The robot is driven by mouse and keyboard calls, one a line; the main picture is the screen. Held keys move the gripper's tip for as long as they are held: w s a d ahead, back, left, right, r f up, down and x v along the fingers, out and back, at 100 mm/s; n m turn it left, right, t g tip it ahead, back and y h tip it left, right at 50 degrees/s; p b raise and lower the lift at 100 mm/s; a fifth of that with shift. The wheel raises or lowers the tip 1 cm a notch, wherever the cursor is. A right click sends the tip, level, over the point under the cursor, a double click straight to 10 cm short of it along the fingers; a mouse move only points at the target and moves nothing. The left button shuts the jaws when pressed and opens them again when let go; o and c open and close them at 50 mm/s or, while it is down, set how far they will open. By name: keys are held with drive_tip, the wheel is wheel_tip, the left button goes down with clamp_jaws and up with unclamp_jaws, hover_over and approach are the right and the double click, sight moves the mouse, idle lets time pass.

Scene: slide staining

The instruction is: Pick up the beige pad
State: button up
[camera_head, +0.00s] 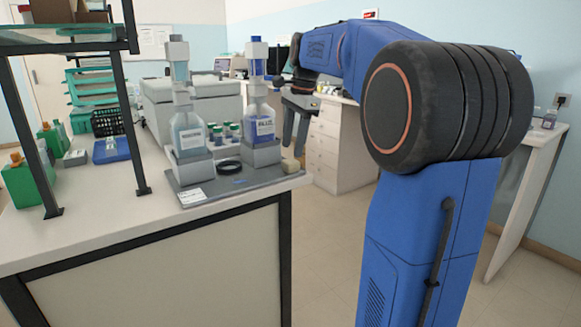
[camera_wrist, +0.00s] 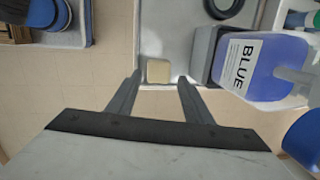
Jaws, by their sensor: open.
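The beige pad (camera_wrist: 158,71) is a small rounded block on the bench top near its edge in the wrist view. In the head view the pad (camera_head: 289,165) shows at the bench's right end, partly hidden by my gripper. My gripper (camera_wrist: 157,82) is open, with its two fingers apart and the pad showing between and just beyond their tips. In the head view my gripper (camera_head: 296,145) hangs at the bench edge by the pad. I cannot tell whether the fingers touch it.
A bottle of blue liquid marked BLUE (camera_wrist: 265,68) stands close to the right finger in its grey holder. A clear dispenser bottle (camera_head: 187,130) and a black ring (camera_head: 228,166) share the grey tray (camera_head: 215,186). Open floor (camera_head: 330,230) lies beyond the bench edge.

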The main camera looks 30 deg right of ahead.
sight(291, 160)
drive_tip(key=shift+w+a+f, duration=0.1)
drive_tip(key=shift+w+f, duration=0.05)
drive_tip(key=shift+f, duration=1.05)
drive_tip(key=shift+w+f, duration=0.1)
drive_tip(key=shift+f, duration=1.05)
drive_tip(key=shift+c, duration=0.3)
drive_tip(key=c, duration=0.7)
